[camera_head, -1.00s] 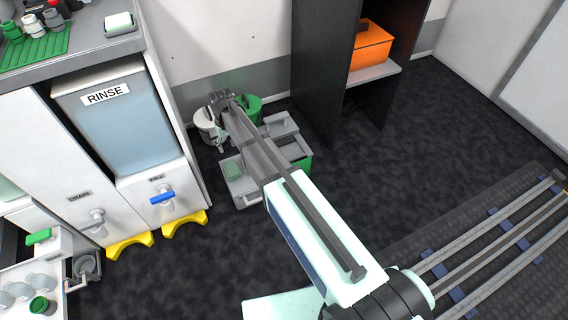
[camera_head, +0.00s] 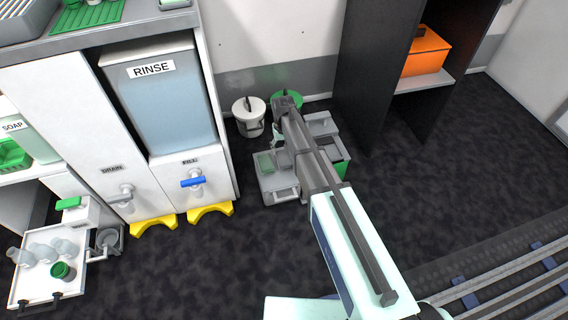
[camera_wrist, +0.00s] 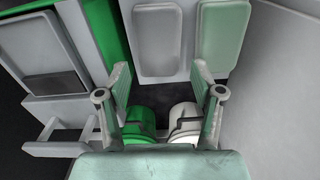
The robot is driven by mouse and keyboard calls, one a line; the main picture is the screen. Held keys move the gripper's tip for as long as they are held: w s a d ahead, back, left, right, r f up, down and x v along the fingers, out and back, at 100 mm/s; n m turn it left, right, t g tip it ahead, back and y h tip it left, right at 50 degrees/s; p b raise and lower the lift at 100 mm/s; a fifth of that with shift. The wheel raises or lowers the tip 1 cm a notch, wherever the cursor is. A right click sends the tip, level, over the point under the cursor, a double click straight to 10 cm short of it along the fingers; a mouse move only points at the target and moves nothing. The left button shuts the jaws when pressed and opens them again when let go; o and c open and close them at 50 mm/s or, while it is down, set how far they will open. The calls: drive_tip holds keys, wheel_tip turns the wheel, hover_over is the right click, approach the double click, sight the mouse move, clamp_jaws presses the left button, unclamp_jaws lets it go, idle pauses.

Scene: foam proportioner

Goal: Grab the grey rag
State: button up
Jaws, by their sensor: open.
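A flat grey pad with rounded corners, which looks like the grey rag (camera_wrist: 157,42), lies on the grey caddy in the wrist view. A pale green pad (camera_wrist: 222,36) lies beside it on the right. In the head view the grey rag (camera_head: 284,160) shows just right of the green pad (camera_head: 265,162), partly close behind my arm. My gripper (camera_wrist: 160,95) is open and empty, its fingers wide apart. In the wrist view the rag lies beyond the fingers, toward the top. In the head view my gripper (camera_head: 278,137) is above the caddy's back edge, partly hidden by my arm.
The grey caddy (camera_head: 271,183) stands on the dark floor. A white bucket (camera_head: 248,122) and a green bucket (camera_wrist: 140,124) stand behind it by the wall. A black shelf with an orange box (camera_head: 426,53) is at right, the RINSE cabinet (camera_head: 160,100) at left.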

sight(284, 157)
drive_tip(key=shift+s+d+f+b, duration=0.1)
drive_tip(key=shift+f+b, duration=0.75)
drive_tip(key=shift+f, duration=0.7)
drive_tip(key=shift+s+d+f+b, duration=0.1)
drive_tip(key=shift+f+b, duration=0.7)
drive_tip(key=shift+f, duration=0.75)
drive_tip(key=c, duration=0.8)
